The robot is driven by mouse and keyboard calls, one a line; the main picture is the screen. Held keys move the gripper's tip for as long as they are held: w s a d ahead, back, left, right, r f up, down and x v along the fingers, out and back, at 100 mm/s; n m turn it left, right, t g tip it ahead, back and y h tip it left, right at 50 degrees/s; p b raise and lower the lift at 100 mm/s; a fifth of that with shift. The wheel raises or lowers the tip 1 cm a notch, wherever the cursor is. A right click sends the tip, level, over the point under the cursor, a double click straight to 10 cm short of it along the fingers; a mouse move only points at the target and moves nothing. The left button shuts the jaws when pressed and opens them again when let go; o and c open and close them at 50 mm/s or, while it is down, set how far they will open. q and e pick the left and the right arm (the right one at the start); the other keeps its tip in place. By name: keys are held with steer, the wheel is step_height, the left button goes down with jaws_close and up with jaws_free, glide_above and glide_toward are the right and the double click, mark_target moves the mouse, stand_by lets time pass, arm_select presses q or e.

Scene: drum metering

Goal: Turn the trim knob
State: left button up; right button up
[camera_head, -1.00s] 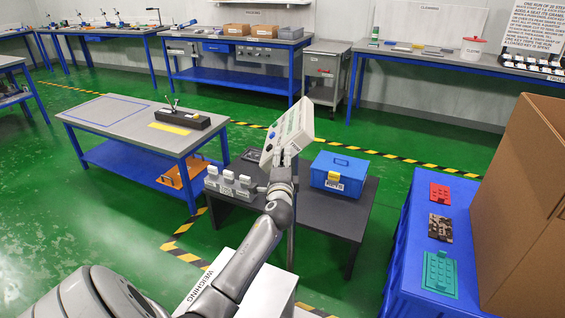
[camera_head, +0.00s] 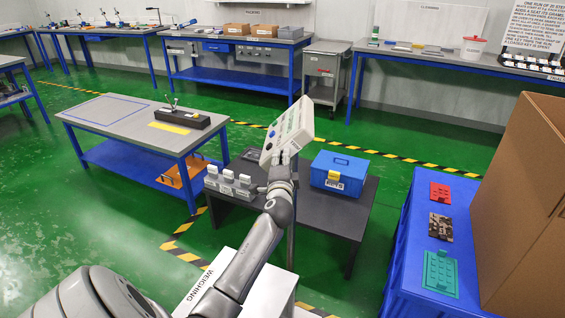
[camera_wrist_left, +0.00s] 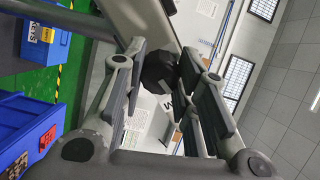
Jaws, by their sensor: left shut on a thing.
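The trim knob, a black ribbed knob (camera_wrist_left: 158,72), shows in the left wrist view between the finger pads of my left gripper (camera_wrist_left: 157,86). That gripper is shut on it. In the head view my left gripper (camera_head: 281,172) is up against the lower part of the box, and the knob is hidden there. My right gripper is not in view.
A blue toolbox (camera_head: 338,173) and a grey block with several white paddles (camera_head: 229,182) stand on the dark table (camera_head: 330,212) close to my arm. A blue table (camera_head: 408,245) with coloured plates and a large cardboard box (camera_head: 520,200) are on the right.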

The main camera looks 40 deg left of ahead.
arm_select(q)
steer(key=shift+n+b, duration=0.45)
steer(key=shift+n, duration=1.65)
steer(key=o, duration=1.1)
steer(key=shift+c, duration=0.2)
steer(key=shift+s+d, duration=0.1)
steer(key=v, duration=1.1)
steer(key=shift+s+d, duration=0.2)
steer(key=shift+s, duration=0.15)
steer(key=shift+r, duration=0.1)
